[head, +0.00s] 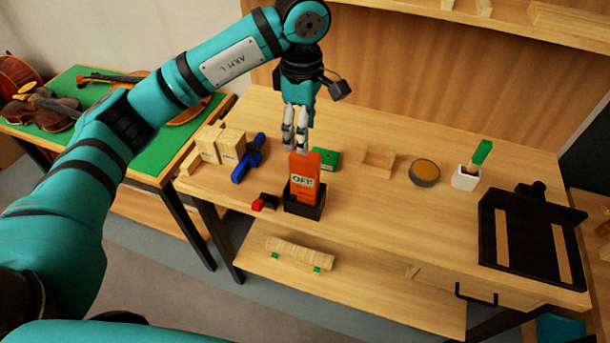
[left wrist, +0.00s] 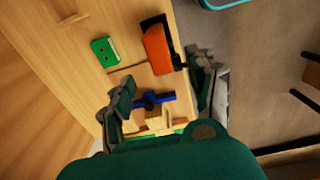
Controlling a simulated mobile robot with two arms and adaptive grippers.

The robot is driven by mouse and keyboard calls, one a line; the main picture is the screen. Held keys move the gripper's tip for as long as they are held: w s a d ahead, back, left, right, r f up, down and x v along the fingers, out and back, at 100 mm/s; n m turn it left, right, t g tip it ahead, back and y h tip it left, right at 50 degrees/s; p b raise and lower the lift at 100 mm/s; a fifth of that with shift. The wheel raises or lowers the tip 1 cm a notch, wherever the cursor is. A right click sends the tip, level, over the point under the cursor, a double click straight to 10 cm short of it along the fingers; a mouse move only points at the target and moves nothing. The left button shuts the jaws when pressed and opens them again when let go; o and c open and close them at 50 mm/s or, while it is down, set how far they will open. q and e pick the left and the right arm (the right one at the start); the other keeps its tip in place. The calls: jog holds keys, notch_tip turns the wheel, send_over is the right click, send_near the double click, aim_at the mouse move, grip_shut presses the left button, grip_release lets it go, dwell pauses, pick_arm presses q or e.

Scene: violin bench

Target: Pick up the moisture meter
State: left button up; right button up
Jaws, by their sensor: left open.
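The moisture meter appears to be the orange upright block (head: 303,178) with a display reading "OFF". It stands in a black holder (head: 296,207) on the bench, and its lower part is hidden by the holder. It also shows in the left wrist view as an orange block (left wrist: 158,50). My left gripper (head: 295,146) points down just above and behind the meter's top in the head view. In the left wrist view my left gripper (left wrist: 165,90) has its fingers spread wide with nothing held between them. My right gripper is not in view.
A green box (head: 326,160) is close behind the meter. A blue clamp-like tool (head: 247,160) and wooden blocks (head: 208,144) lie to the left. A small red-and-black item (head: 264,202) lies beside the holder. A round tin (head: 424,173) stands to the right.

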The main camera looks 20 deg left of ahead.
aim_at(305, 168)
pick_arm(q)
jog(key=f, duration=0.2)
jog(key=f+p, duration=0.1)
jog(key=f, duration=0.1)
jog(key=shift+w, duration=0.3)
notch_tip(305, 168, down, 2)
jog(key=shift+f+p, duration=0.1)
jog(key=shift+p, duration=0.25)
jog(key=shift+s+d+f+p, duration=0.1)
jog(key=shift+f+p, duration=0.2)
jog(key=shift+p, duration=0.05)
notch_tip(305, 168, down, 4)
jog(key=shift+s+d+r+p, duration=0.15)
jog(key=shift+p, duration=0.95)
jog(key=shift+f, duration=0.45)
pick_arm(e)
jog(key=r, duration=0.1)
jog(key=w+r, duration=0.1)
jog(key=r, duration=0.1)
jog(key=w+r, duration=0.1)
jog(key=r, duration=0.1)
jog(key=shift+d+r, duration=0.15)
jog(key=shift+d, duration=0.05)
pick_arm(q)
jog(key=c, duration=0.7)
grip_shut()
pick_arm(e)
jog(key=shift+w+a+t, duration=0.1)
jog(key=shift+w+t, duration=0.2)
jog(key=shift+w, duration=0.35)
